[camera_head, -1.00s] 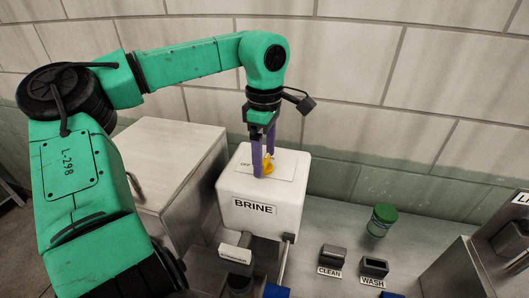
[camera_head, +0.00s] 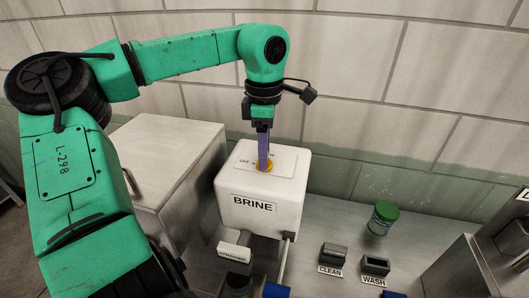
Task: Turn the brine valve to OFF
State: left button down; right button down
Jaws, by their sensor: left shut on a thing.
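The white brine box (camera_head: 254,202) stands on the grey counter, with the word BRINE on its front. A small plate on its top bears OFF at the left and other lettering, partly hidden, at the right. The yellow valve knob (camera_head: 265,167) sits on this plate, mostly covered by the fingers. My left gripper (camera_head: 264,165) points down from above, its purple fingers shut on the knob. The fingers now appear one behind the other. The knob's exact pointing direction is hard to make out. My right gripper is not in view.
A metal cabinet (camera_head: 165,165) stands left of the brine box. A STRAINER label (camera_head: 234,252) is in front. Metal equipment (camera_head: 490,255) fills the right edge.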

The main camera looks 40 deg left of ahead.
pick_arm(q)
jog(key=n+b, duration=0.1)
jog(key=n, duration=0.2)
jog(key=shift+f+n, duration=0.15)
jog(key=shift+n, duration=0.25)
jog(key=n+b, duration=0.1)
jog(key=n, duration=0.2)
jog(key=shift+n, duration=0.3)
jog(key=n+b, duration=0.1)
jog(key=n, duration=0.2)
jog(key=shift+n, duration=0.3)
jog(key=shift+n+b, duration=0.75)
jog(key=shift+n, duration=1.35)
jog(key=shift+s, duration=0.1)
jog(key=shift+c, duration=1.2)
grip_release()
